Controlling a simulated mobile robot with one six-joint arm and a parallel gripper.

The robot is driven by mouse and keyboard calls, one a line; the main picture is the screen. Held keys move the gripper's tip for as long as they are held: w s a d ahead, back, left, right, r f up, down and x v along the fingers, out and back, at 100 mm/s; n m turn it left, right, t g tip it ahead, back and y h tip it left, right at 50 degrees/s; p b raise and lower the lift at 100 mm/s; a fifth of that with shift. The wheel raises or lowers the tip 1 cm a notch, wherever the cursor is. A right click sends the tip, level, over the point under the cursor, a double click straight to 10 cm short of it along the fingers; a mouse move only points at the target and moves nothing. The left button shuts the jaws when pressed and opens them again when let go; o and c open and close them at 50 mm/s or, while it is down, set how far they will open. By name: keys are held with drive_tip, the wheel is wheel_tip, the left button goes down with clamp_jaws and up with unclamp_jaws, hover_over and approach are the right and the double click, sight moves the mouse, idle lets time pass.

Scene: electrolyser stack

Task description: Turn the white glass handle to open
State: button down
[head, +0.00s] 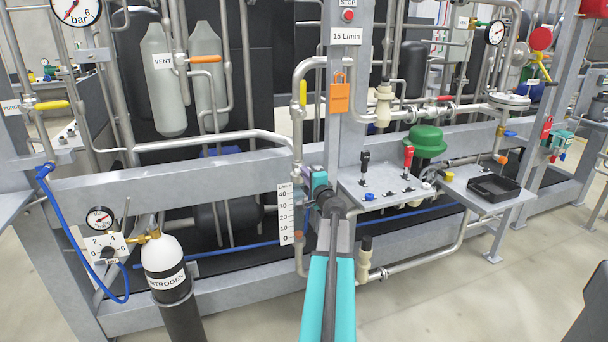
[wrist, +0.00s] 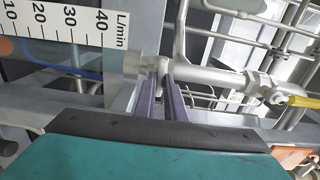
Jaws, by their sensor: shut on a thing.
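In the wrist view, the two dark purple fingers of my gripper (wrist: 163,78) reach up on either side of a small pale piece, the white handle (wrist: 159,72). They are shut on it, at the end of a metal pipe fitting just right of the L/min scale (wrist: 72,22). Its shape is mostly hidden between the fingers, so I cannot tell its angle. In the head view, my teal arm reaches forward to the pipe beside the upright L/min scale (head: 285,212). My wrist hides the handle and fingertips there.
A yellow handle (head: 302,93) is on the pipe above; it also shows in the wrist view (wrist: 303,101). An orange padlock (head: 339,97) hangs on the post. Right of my arm is a panel (head: 385,192) with a red-handled switch. A nitrogen bottle (head: 165,268) stands at left.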

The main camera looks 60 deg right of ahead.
drive_tip(key=shift+n+b, duration=2.3)
drive_tip(key=shift+b, duration=1.3)
drive_tip(key=shift+f+n+b, duration=0.1)
drive_tip(key=shift+n+b, duration=1.5)
drive_tip(key=shift+b, duration=1.2)
drive_tip(key=shift+n+b, duration=0.6)
drive_tip(key=shift+b, duration=0.5)
